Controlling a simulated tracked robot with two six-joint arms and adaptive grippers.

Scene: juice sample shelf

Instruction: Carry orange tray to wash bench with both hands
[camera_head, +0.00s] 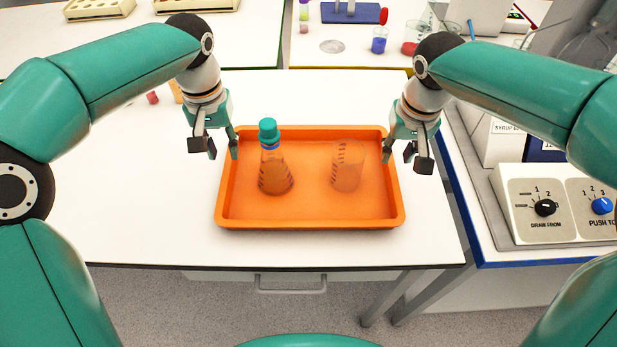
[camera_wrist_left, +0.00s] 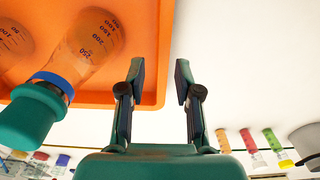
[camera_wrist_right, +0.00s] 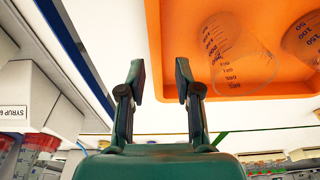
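The orange tray (camera_head: 312,216) lies flat on the white bench in front of me. It holds a conical flask with a green cap (camera_head: 275,172) on its left and a clear beaker (camera_head: 347,168) on its right. My left gripper (camera_head: 222,150) is open at the tray's left rim near the far corner; the left wrist view shows the rim (camera_wrist_left: 166,60) between its fingers' line. My right gripper (camera_head: 405,158) is open at the right rim near the far corner; its wrist view shows the rim (camera_wrist_right: 153,60) between the fingers. Neither gripper visibly clamps the rim.
The white bench (camera_head: 140,210) is clear left of the tray, with small coloured pieces (camera_head: 152,97) behind. A control box with knobs (camera_head: 555,205) stands on the right bench. A blue tray (camera_head: 350,14), blue cup (camera_head: 379,40) and glassware sit on the back bench.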

